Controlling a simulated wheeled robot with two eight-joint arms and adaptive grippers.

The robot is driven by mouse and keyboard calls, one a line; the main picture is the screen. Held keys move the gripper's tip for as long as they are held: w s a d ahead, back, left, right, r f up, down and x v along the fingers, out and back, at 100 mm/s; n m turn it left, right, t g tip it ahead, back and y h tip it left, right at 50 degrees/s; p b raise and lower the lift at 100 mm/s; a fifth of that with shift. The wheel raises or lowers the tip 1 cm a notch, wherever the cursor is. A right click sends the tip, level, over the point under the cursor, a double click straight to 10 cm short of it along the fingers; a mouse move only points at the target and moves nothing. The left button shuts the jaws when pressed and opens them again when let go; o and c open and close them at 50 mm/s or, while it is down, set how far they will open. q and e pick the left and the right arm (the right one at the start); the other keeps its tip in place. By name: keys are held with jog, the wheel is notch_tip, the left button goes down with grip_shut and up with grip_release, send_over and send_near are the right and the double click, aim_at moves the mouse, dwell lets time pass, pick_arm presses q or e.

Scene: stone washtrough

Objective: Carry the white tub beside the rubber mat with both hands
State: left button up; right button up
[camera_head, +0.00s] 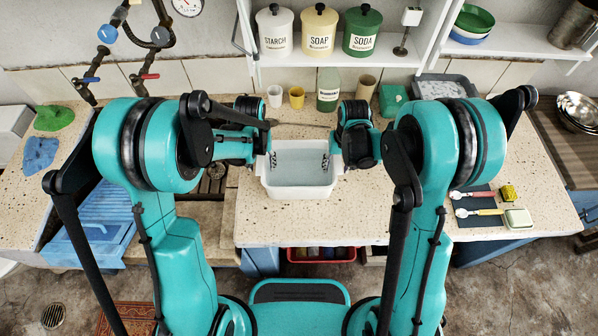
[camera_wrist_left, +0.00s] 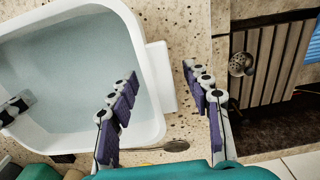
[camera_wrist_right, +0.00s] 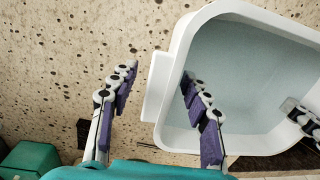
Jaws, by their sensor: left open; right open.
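The white tub (camera_head: 300,191) stands on the speckled stone counter and holds what looks like grey-blue water. My left gripper (camera_head: 269,159) is at its left end, open. In the left wrist view the fingers (camera_wrist_left: 162,74) straddle the tub's wall (camera_wrist_left: 152,125) and end lug, one over the inside, one outside. My right gripper (camera_head: 330,160) is at the right end, open. In the right wrist view its fingers (camera_wrist_right: 159,77) likewise straddle the wall and lug (camera_wrist_right: 156,88). Contact cannot be told. A dark mat (camera_head: 473,218) lies at the right, under brushes.
A grey basin (camera_head: 445,88) is at the back right. A blue ribbed board (camera_head: 95,222) is at the left. Bare counter (camera_head: 400,222) lies between tub and mat.

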pick_arm(q)
grip_shut()
pick_arm(e)
grip_shut()
pick_arm(q)
jog(key=shift+r, duration=0.15)
pick_arm(e)
jog(key=shift+r, duration=0.15)
